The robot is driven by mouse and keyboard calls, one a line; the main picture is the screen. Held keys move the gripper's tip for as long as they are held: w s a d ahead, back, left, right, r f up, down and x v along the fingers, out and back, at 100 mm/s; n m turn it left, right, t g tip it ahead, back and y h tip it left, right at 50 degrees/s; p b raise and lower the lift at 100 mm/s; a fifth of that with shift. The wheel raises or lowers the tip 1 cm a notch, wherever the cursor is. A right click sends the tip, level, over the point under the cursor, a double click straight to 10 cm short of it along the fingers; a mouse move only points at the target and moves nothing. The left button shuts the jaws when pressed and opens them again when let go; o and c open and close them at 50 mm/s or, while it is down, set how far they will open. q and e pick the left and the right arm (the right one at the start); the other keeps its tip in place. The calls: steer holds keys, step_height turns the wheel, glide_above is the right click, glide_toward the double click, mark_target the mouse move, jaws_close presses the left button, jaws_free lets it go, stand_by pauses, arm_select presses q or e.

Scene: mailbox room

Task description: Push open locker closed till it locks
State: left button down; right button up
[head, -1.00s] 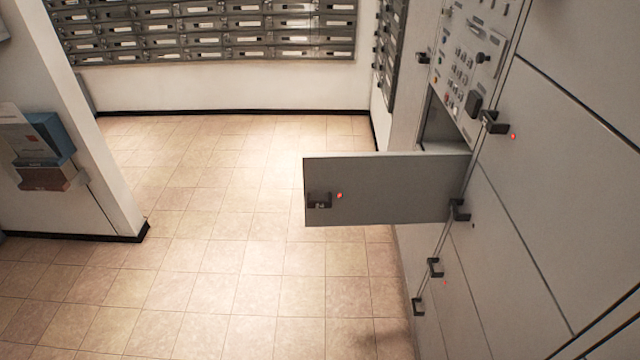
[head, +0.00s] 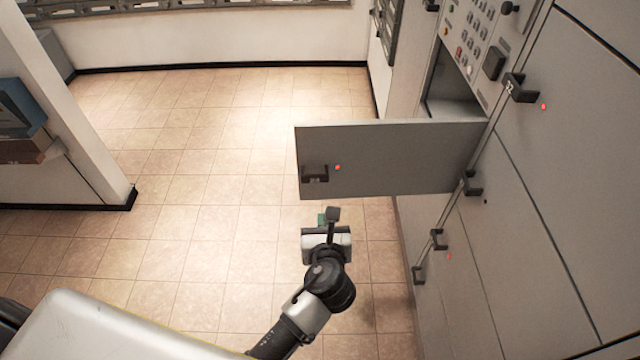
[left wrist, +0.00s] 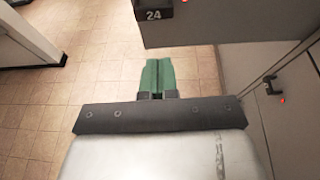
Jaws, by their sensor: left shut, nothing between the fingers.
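The open locker door (head: 400,160) is a grey panel standing out to the left from the locker wall, with a dark handle and a red light near its free edge. The open compartment (head: 452,85) shows behind it. My left gripper (head: 332,213) is just in front of and below the door's free end, shut and empty; a gap to the door cannot be judged exactly. In the left wrist view its green fingers (left wrist: 157,76) are together, with the door (left wrist: 230,20) ahead and its handle marked 24 (left wrist: 153,12) above. My right gripper is not in view.
The locker wall (head: 540,190) with protruding handles runs along the right. A keypad panel (head: 480,40) sits above the compartment. A white partition (head: 70,110) stands at the left. The tiled floor (head: 210,200) between them is clear.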

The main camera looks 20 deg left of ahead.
mark_target(319, 178)
arm_select(q)
steer(key=x, duration=1.2)
steer(key=shift+w+r, duration=0.2)
steer(key=shift+r, duration=0.15)
steer(key=shift+w+a, duration=0.25)
steer(key=shift+w, duration=0.4)
